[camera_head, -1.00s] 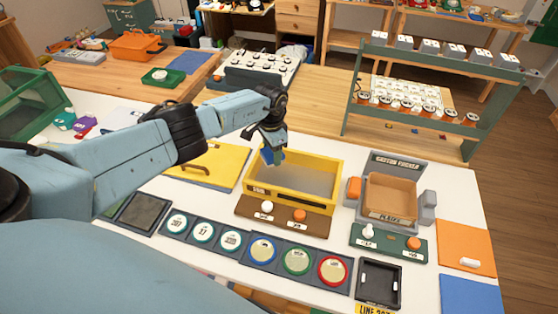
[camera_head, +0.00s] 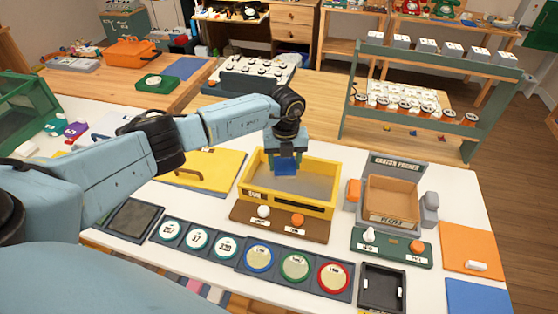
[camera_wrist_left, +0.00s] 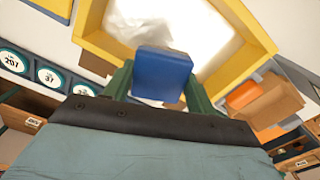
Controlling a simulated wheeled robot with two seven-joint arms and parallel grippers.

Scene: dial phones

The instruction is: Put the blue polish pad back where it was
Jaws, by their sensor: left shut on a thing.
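My left gripper (camera_head: 286,158) is shut on the blue polish pad (camera_head: 286,167) and holds it over the open yellow bin (camera_head: 330,206). In the left wrist view the blue pad (camera_wrist_left: 162,74) sits between the two green fingers, with the yellow bin (camera_wrist_left: 93,22) around and beyond it. The bin's inside looks pale there. I cannot tell how far the pad is above the bin's floor. My right gripper is not in view.
A brown panel with knobs (camera_head: 280,226) lies in front of the bin. A yellow lid-like board (camera_head: 215,165) lies left, and an orange tray unit (camera_head: 390,200) stands right. A row of round dials (camera_head: 296,267) and a small black tray (camera_head: 382,290) lie nearer.

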